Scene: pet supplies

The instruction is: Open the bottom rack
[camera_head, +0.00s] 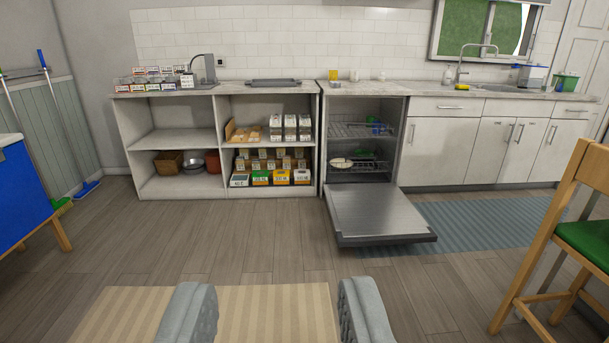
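The dishwasher stands under the counter, right of the open shelves, with its door (376,213) folded down flat to the front. The bottom rack (363,165) sits inside the cavity and holds a pale bowl or plate (341,162) and some dark items. The upper rack (350,130) is above it, with a blue cup (379,127) at its right side. My gripper (272,318) shows its two grey fingers at the bottom edge, spread wide with only floor and mat between them. It is well short of the dishwasher and touches nothing.
A striped beige mat (120,315) lies below my gripper and a blue-grey rug (470,225) lies right of the door. A wooden chair with a green seat (590,240) stands at right, a blue piece of furniture (22,195) at left. The wood floor between is clear.

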